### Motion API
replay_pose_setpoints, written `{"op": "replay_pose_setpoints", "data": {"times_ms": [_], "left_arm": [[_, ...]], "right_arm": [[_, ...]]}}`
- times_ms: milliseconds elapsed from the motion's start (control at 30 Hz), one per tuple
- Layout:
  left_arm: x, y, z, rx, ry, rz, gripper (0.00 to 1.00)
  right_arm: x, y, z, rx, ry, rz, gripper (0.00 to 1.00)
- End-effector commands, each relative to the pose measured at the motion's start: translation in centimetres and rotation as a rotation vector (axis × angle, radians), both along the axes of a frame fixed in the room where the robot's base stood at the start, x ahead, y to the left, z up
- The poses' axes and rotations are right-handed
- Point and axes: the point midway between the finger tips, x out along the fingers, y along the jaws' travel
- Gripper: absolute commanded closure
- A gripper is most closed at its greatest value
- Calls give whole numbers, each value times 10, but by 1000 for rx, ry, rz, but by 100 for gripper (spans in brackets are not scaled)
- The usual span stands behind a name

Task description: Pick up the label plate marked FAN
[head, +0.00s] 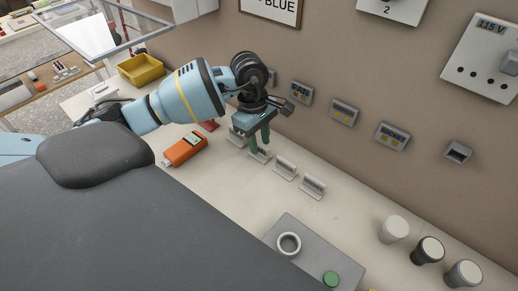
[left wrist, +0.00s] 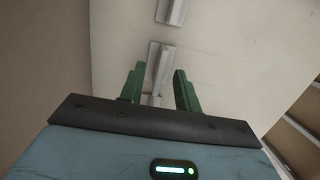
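Several small pale plates on stands are in a row on the bench in the head view; their lettering is too small to read, so I cannot tell which is marked FAN. One plate (head: 261,155) is under my left gripper (head: 258,141), whose green fingers point down at it. In the left wrist view the gripper (left wrist: 158,88) is open, its fingers apart on either side of a plate stand (left wrist: 158,62). Contact is not visible. Other plates (head: 285,168) (head: 313,187) stand to the right, and one (head: 236,138) to the left. My right gripper is not in view.
A wall holder (head: 300,92) seems to read FAN, with two more labelled holders (head: 343,112) (head: 391,136) and an empty one (head: 457,152) beside it. An orange meter (head: 185,149) lies left of the plates. A grey box (head: 310,258) and several knobs (head: 428,250) are at the right.

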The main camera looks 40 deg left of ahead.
Motion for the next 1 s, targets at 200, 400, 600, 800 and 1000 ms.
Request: {"op": "replay_pose_setpoints", "data": {"times_ms": [200,400,600,800,1000], "left_arm": [[0,-3,-20,0,0,0,67],[0,-3,-21,0,0,0,67],[0,-3,-21,0,-1,0,88],[0,-3,-21,0,-1,1,100],[0,-3,-21,0,-1,1,100]], "right_arm": [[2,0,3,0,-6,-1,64],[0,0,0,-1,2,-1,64],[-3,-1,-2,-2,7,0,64],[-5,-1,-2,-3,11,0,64],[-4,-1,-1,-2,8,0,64]]}}
